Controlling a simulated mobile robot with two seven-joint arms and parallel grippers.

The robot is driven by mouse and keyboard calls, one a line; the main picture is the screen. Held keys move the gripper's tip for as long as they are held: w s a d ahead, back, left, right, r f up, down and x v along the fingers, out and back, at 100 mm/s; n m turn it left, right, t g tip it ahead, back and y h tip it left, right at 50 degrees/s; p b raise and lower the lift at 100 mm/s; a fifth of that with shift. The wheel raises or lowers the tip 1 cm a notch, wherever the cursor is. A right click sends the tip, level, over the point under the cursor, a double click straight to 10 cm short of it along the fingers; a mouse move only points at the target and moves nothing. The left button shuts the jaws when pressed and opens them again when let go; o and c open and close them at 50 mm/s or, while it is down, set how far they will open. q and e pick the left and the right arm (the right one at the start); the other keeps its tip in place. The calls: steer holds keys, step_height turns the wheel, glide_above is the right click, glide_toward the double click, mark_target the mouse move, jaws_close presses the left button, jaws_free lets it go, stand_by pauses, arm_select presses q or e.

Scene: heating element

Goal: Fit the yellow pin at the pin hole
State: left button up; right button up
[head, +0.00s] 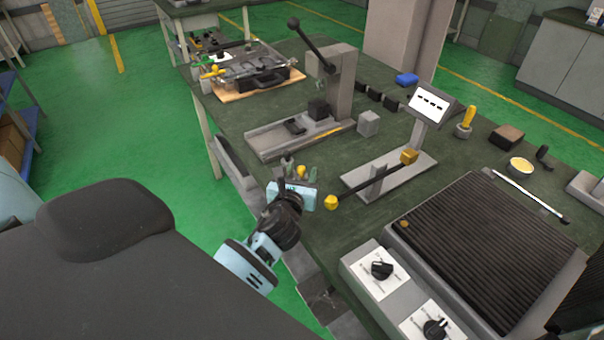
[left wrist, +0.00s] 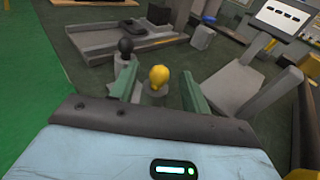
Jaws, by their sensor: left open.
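A yellow round-headed pin (left wrist: 159,77) stands upright in a small grey holder between the open fingers of my left gripper (left wrist: 160,88) in the left wrist view. A gap shows on each side of its head. In the head view its yellow head (head: 301,171) shows at my left gripper (head: 298,177), at the near edge of the green bench. A black-knobbed piece (left wrist: 125,48) stands just beyond it. I cannot tell for sure which part is the pin hole. My right gripper is not in view.
Right of my gripper is a grey fixture (head: 393,182) with a dark rod ending in a yellow ball (head: 331,202). A lever press (head: 341,85) stands beyond. A ribbed hot plate (head: 490,240) fills the near right. Green floor lies left of the bench.

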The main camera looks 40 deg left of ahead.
arm_select(q)
steer(key=shift+x, duration=0.95)
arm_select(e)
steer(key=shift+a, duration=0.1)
arm_select(q)
jaws_close()
steer(key=shift+r, duration=0.1)
